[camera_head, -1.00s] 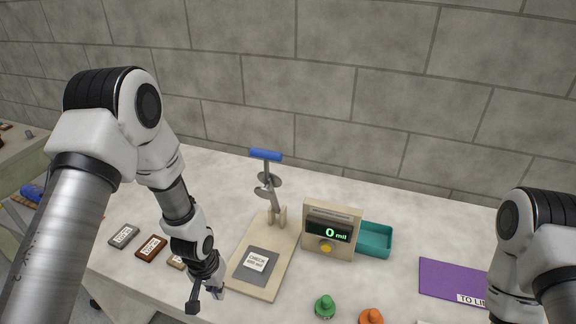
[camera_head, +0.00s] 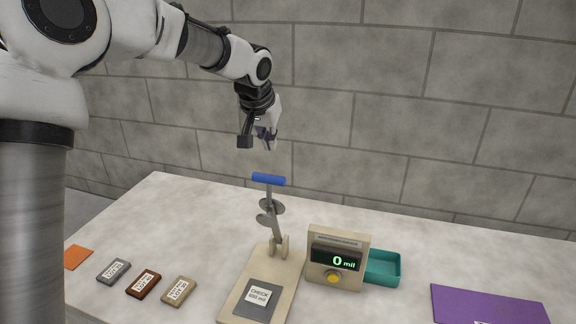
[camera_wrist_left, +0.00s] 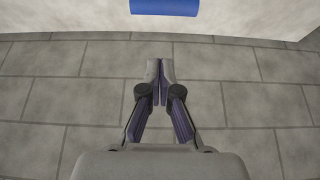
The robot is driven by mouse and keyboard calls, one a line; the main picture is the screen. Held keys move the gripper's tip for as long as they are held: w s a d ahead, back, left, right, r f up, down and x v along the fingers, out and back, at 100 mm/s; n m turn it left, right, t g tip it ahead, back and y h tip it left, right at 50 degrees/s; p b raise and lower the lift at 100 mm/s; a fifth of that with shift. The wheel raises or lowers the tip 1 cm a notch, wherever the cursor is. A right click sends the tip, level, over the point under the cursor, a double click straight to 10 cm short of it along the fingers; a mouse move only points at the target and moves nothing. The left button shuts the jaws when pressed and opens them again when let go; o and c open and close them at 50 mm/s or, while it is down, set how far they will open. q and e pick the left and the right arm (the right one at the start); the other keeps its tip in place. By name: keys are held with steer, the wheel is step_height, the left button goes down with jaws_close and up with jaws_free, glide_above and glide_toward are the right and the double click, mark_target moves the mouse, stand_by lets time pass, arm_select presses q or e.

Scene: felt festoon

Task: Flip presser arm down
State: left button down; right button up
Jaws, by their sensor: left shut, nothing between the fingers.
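The presser arm (camera_head: 272,217) stands upright at the back of its beige base (camera_head: 288,291), with round discs on it and a blue handle bar (camera_head: 269,180) at its top. A grey block labelled CHECK (camera_head: 258,299) lies flat on the front of the base. My left gripper (camera_head: 269,146) is shut and empty, above the blue handle and apart from it. In the left wrist view the closed fingers (camera_wrist_left: 161,70) show against the wall, and the blue handle (camera_wrist_left: 164,7) is at the top edge. My right gripper is not in view.
A beige gauge (camera_head: 337,259) reading 0 mil stands right of the base, with a teal tray (camera_head: 384,268) beside it. Grey (camera_head: 114,271), brown (camera_head: 143,284) and tan (camera_head: 179,291) labelled blocks lie to the left. A purple mat (camera_head: 488,305) is at right. The wall stands behind.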

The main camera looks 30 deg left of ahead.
arm_select(q)
steer(key=w+a+r+p+x, duration=0.1)
steer(key=p+x, duration=0.3)
steer(key=x, duration=0.4)
steer(key=shift+s+d+f, duration=0.25)
steer(key=shift+s, duration=0.35)
steer(key=shift+s+d+f, duration=0.2)
steer(key=shift+s, duration=0.4)
steer(key=shift+s+d+f, duration=0.25)
steer(key=shift+s, duration=0.35)
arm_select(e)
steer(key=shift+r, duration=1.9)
